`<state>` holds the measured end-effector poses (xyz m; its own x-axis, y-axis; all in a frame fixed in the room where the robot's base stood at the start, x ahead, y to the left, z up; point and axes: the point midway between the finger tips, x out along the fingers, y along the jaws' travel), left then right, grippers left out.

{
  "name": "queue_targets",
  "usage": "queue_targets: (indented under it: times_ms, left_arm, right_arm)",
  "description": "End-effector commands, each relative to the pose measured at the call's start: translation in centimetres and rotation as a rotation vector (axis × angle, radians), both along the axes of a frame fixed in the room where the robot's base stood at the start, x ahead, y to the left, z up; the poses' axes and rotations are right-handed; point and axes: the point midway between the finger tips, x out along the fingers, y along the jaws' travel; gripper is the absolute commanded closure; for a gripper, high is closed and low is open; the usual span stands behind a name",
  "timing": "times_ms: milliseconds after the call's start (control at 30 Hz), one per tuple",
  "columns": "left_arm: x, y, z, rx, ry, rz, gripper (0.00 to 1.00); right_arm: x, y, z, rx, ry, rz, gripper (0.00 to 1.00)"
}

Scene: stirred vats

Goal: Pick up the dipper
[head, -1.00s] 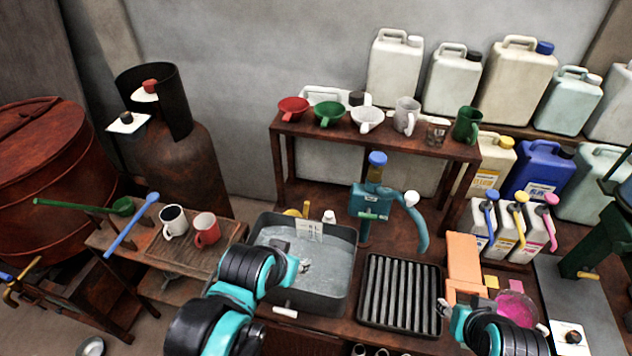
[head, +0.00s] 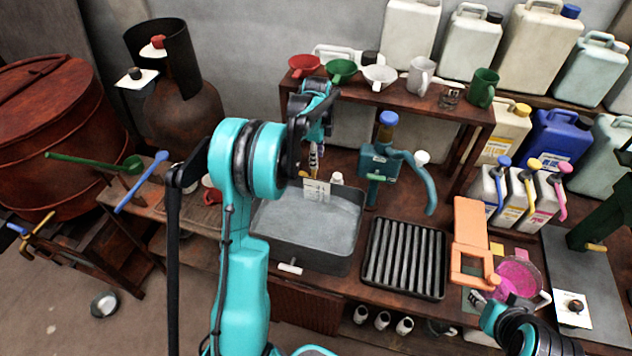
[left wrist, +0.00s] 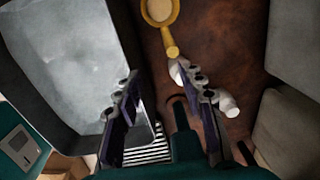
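A yellow round-cupped dipper (left wrist: 158,12) with a short visible handle lies on the brown tabletop beside the grey basin in the left wrist view. In the head view my left arm hides most of that spot. My left gripper (head: 314,150) is above the back edge of the basin (head: 345,262). In the left wrist view its two fingers (left wrist: 157,80) are apart with nothing held between them, and the dipper's handle end is just beyond them. My right gripper (head: 476,298) is at the lower right near the pink bowl; its fingers are too small to read.
Green (head: 95,162) and blue (head: 142,182) long-handled tools lie on the left bench. A white capped item (head: 336,179) stands behind the basin. A teal pump (head: 378,165) and the shelf (head: 420,110) with funnels and mugs are close to my left gripper.

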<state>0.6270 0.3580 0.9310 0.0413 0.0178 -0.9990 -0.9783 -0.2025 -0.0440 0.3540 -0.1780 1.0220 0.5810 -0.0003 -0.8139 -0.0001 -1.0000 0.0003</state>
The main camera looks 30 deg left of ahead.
Motion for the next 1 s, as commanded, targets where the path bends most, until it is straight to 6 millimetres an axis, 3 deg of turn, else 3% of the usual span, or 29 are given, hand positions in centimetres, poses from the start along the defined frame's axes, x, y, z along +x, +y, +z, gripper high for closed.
queue_targets:
  times_ms: [100, 233, 667, 900, 1000]
  left_arm:
    - [1.1, 1.8, -3.0, -0.009, 0.040, -0.095, 0.60]
    - [1.4, 2.6, -4.5, -0.016, 0.061, -0.150, 0.60]
    - [1.4, 3.1, -8.9, -0.017, 0.065, -0.164, 0.60]
    - [1.4, 3.4, -12.4, -0.017, 0.065, -0.164, 0.60]
    - [1.4, 3.4, -12.7, -0.017, 0.065, -0.164, 0.60]
  right_arm:
    - [0.0, 0.0, -0.2, 0.000, 0.000, 0.000, 0.60]
    - [0.0, 0.0, -0.2, 0.000, 0.000, 0.000, 0.60]
    - [0.0, 0.0, -2.0, 0.000, 0.000, 0.000, 0.60]
    - [0.0, 0.0, -3.7, 0.000, 0.000, 0.000, 0.60]
    - [0.0, 0.0, -3.7, 0.000, 0.000, 0.000, 0.60]
